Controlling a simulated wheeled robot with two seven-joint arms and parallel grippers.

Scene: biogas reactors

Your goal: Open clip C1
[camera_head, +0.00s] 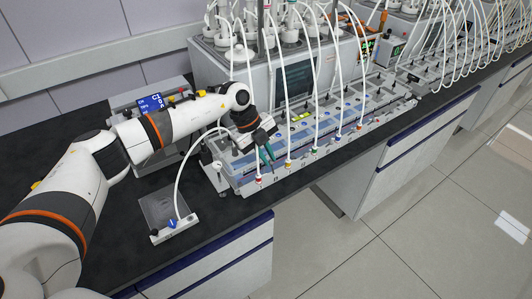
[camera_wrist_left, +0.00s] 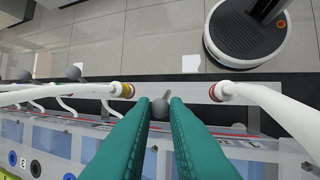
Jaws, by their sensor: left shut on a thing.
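My left gripper (camera_head: 266,158) reaches down to the front edge of the long grey tube rack (camera_head: 240,180). In the left wrist view its two teal fingers (camera_wrist_left: 162,104) are close together around a small grey clip (camera_wrist_left: 160,109) with a round knob and a short lever, and shut on it. No C1 label is readable. In the head view the fingers hide the clip. My right gripper is not in view.
Other grey knobs (camera_wrist_left: 73,73) stand along the same edge. White tubes (camera_head: 284,105) arch over the rack to the reactors behind. A plate with a white end block and blue clip (camera_head: 172,223) lies front left. A box with a display (camera_head: 152,101) stands behind my arm.

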